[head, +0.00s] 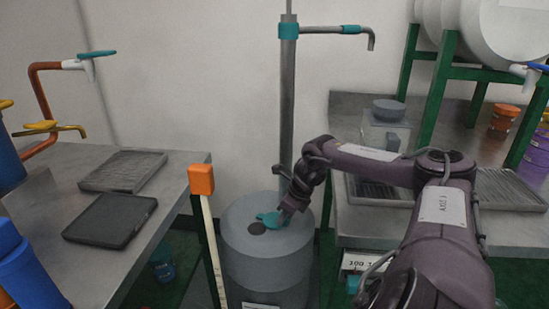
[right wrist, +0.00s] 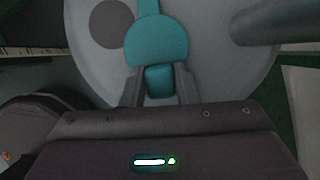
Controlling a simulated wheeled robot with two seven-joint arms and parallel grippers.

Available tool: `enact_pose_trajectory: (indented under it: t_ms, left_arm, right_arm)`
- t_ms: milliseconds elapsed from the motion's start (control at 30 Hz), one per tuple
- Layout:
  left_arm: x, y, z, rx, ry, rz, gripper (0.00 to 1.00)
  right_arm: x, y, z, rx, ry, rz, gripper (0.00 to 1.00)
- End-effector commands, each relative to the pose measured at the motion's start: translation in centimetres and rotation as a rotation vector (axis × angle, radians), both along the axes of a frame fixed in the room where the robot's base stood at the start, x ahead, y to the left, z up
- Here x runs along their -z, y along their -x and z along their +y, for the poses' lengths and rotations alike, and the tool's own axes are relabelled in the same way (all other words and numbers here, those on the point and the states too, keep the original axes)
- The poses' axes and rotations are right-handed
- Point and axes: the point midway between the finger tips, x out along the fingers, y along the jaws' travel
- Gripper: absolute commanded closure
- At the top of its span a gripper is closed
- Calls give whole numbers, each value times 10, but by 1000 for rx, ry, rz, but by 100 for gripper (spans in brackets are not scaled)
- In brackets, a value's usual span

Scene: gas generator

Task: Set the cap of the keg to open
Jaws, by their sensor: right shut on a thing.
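The keg (head: 265,262) is a grey cylinder standing on the floor between the two benches. Its teal cap (head: 268,218) is on the top face, beside a dark round opening (head: 257,228) that is uncovered. My right gripper (head: 287,207) reaches down to the cap from the right. In the right wrist view, the two fingers (right wrist: 160,82) are shut on a small teal tab of the cap (right wrist: 157,42). The dark opening (right wrist: 112,24) shows there to the left of the cap. My left gripper is in neither view.

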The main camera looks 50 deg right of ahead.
Motion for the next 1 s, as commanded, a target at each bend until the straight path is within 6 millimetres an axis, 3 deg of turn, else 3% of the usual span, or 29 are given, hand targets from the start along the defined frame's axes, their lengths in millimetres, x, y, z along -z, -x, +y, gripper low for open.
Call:
enact_pose_trajectory:
  t_ms: [100,700,733,867,1000]
  left_arm:
    - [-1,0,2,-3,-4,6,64]
    - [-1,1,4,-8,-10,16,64]
    - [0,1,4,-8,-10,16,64]
    - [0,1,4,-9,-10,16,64]
    - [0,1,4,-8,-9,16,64]
  right_arm:
    - [-5,-1,-10,24,15,-13,100]
    - [-6,-2,-13,31,18,-18,100]
    - [-6,-2,-13,31,18,-18,68]
    - [-5,-1,-11,28,16,-15,53]
    - [-4,0,-9,23,13,-12,53]
